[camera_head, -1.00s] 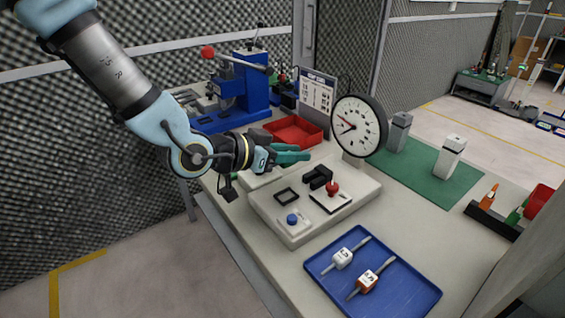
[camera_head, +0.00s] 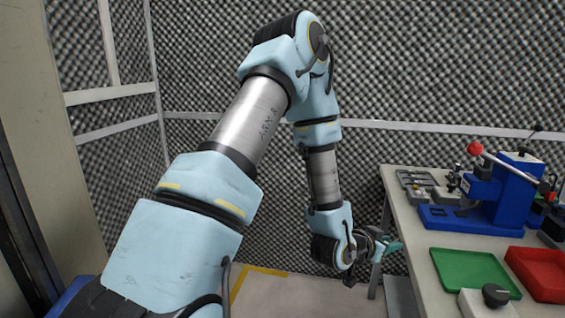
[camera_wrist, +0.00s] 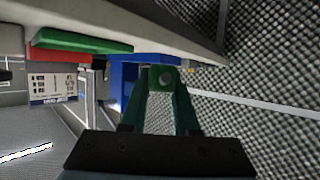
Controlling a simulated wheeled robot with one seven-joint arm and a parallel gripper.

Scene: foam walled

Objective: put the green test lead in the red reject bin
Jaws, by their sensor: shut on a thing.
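My gripper (camera_head: 389,247) is shut, out beyond the left edge of the bench and to the left of the trays. In the wrist view its green fingers (camera_wrist: 162,85) converge on a small green piece with a round grey spot (camera_wrist: 165,78), which I take to be the green test lead. Most of it is hidden between the fingertips. The red reject bin (camera_head: 541,272) is an open red tray at the right edge of the head view, on the bench. It also shows in the wrist view (camera_wrist: 68,54), at upper left.
A green tray (camera_head: 472,271) sits just left of the red one. A blue press (camera_head: 498,198) with a red-knobbed lever stands behind them. The bench (camera_head: 410,226) has an edge near my gripper. Foam-covered walls (camera_head: 400,80) stand behind my arm.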

